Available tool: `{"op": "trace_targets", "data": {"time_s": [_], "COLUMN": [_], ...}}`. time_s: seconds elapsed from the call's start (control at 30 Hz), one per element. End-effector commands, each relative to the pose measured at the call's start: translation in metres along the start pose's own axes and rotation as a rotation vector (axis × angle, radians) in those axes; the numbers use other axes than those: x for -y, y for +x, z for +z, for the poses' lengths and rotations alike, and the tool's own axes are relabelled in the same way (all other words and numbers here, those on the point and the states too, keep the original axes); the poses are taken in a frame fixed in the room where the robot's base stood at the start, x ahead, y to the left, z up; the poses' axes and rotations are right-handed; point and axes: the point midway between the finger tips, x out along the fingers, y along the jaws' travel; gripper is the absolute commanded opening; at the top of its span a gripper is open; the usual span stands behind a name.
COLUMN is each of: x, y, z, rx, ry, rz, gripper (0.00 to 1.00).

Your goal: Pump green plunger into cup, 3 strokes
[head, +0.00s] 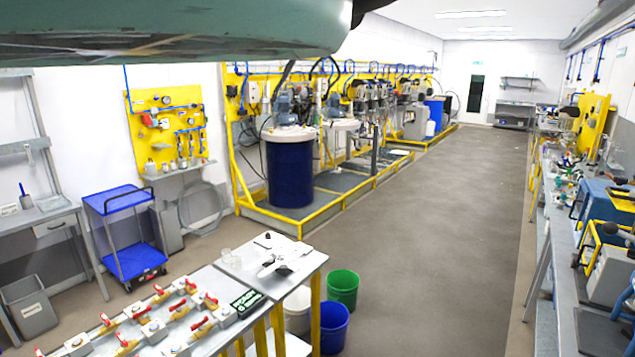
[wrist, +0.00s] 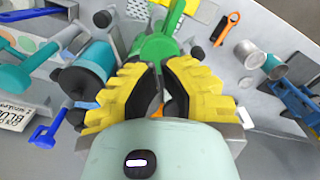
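In the wrist view, a bright green part (wrist: 155,46) with a rod-like upper end lies just beyond my fingertips; it may be the green plunger, but its lower part is hidden by the fingers. My gripper (wrist: 162,72) has yellow fingers with black pads, spread with a narrow gap between them. I see no firm hold on anything. The green plunger is not clearly identifiable in the head view.
An orange tool (wrist: 226,29) lies beyond the fingers, and a blue frame (wrist: 292,98) is at right. In the head view, a cluttered bench (head: 562,255) runs along the right; the floor aisle (head: 430,230) is clear.

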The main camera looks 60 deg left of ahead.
Motion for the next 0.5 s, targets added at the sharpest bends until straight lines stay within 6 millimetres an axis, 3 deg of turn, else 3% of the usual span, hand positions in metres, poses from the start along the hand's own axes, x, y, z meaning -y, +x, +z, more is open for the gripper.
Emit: {"op": "trace_targets", "data": {"time_s": [0.5], "x": [0.000], "y": [0.022], "z": [0.000], "rx": [0.000], "ry": [0.000], "rz": [0.000], "gripper": [0.00]}}
